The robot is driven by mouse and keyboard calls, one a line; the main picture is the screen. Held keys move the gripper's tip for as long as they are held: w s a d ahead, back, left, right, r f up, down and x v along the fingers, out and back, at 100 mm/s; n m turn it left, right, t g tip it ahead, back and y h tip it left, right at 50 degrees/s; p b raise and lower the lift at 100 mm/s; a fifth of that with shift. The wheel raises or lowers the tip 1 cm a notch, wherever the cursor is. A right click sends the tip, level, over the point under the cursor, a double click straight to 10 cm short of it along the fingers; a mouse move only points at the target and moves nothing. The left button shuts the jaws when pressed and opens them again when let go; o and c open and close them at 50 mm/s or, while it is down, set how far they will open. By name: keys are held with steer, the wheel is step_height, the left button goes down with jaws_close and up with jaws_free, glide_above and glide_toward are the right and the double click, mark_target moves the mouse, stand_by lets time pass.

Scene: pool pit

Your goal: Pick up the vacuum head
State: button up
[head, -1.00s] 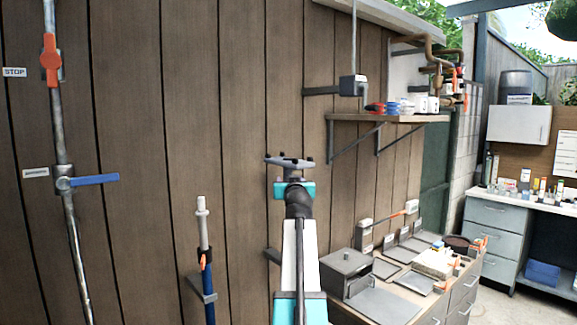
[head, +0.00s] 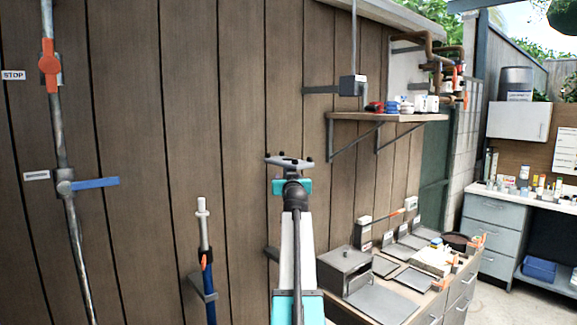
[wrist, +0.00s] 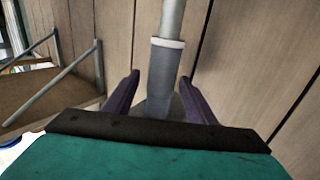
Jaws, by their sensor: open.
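The vacuum head (head: 289,161) appears to be the flat grey piece with small dark knobs in the head view, just above the teal body of my gripper. Its grey neck (wrist: 163,80) and pale pole (wrist: 172,20) run up the middle of the wrist view. My gripper (wrist: 160,77) is open, with one dark purple finger on each side of the neck. I cannot tell whether either finger touches it.
A shelf (head: 345,117) with cups juts from the wooden wall at the right; its struts (wrist: 70,60) show at left in the wrist view. A counter (head: 385,305) with a grey box stands lower right. A blue pole (head: 208,285) and a valve pipe (head: 66,210) are left.

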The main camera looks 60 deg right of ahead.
jaws_close()
steer(key=shift+r, duration=0.1)
stand_by(0.3)
steer(key=shift+r+b, duration=1.35)
steer(key=shift+r, duration=3.65)
steer(key=shift+s+f, duration=0.1)
